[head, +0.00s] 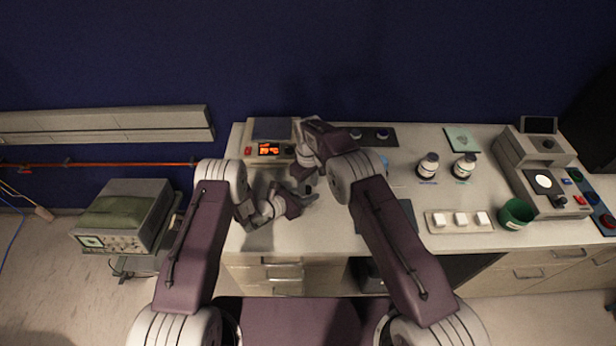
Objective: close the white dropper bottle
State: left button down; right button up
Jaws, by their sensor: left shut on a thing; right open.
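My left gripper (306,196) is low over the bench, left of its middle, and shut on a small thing. This looks like the white dropper bottle (308,188), but only a small dark spot and a pale edge show between the grippers. I cannot make out its cap. My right gripper (302,172) is open, just above and behind the left one, pointing down. My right arm partly covers it, and I cannot see whether it touches anything.
A hot plate (270,150) with a lit orange display stands behind the grippers.

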jog(key=shift+f, duration=0.65)
grip_shut()
jog(key=m, duration=0.3)
jog(key=shift+o, duration=0.2)
grip_release()
